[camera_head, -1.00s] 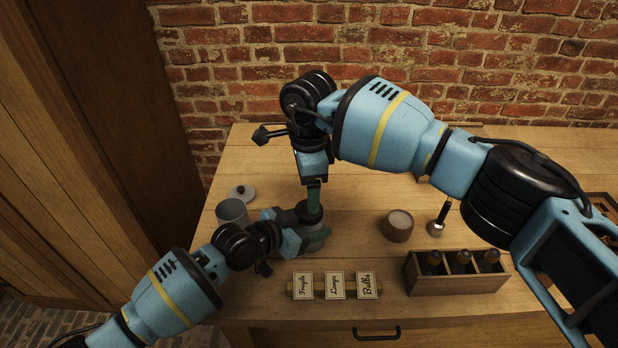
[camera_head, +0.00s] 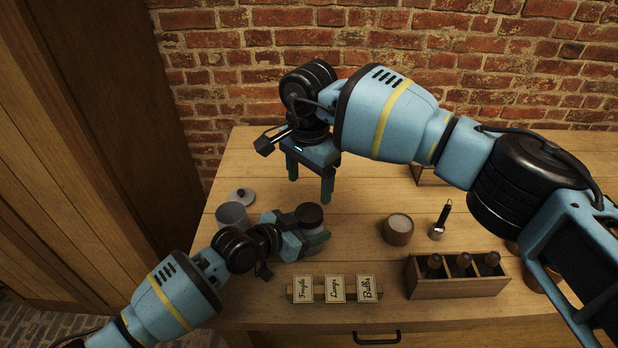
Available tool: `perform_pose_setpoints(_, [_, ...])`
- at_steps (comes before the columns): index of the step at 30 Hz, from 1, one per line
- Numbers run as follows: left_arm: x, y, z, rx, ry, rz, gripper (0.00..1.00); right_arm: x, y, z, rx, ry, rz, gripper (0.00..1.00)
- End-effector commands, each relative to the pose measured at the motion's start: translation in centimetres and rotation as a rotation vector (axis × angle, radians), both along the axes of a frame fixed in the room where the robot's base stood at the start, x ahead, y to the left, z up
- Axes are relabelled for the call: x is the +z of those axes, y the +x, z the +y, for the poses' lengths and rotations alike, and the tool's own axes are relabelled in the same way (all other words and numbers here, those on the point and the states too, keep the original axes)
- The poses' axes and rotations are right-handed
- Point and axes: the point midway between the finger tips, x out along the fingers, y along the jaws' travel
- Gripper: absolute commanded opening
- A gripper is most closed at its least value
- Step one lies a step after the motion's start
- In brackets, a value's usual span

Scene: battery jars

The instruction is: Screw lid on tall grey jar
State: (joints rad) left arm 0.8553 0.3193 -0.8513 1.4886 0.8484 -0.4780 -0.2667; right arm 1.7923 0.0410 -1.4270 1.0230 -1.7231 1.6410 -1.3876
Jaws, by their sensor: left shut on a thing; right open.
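The tall grey jar (camera_head: 312,238) stands on the table left of centre. Its dark lid (camera_head: 309,214) sits on top of it; I cannot tell how tightly. My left gripper (camera_head: 308,242) is shut around the jar's body from the left and hides part of it. My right gripper (camera_head: 309,186) is open and empty, with fingers pointing down, behind and above the jar and apart from the lid.
Another grey jar (camera_head: 232,216) stands open at left, with a pale knobbed lid (camera_head: 242,197) behind it. A bowl (camera_head: 398,230), a metal tool (camera_head: 439,222), a wooden bottle box (camera_head: 455,280) and a label stand (camera_head: 334,289) are nearby.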

Motion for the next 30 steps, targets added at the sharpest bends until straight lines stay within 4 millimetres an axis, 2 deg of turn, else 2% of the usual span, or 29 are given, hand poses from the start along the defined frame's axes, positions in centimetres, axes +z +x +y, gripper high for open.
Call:
perform_pose_setpoints(16, [-0.1, 0.0, 0.0, 0.0, 0.0, 0.001, 0.0, -6.9, -0.1, 0.0, -0.003, -0.001, 0.003, 0.72])
perform_pose_setpoints(21, [-0.1, 0.0, 0.0, 0.0, 0.001, 0.001, 0.0, -7.7, 0.0, 0.0, -0.002, 0.0, 0.001, 0.72])
perform_pose_setpoints(30, [-0.1, 0.0, 0.0, 0.0, 0.001, 0.001, 0.0, -7.8, 0.0, 0.0, -0.002, 0.0, 0.001, 0.72])
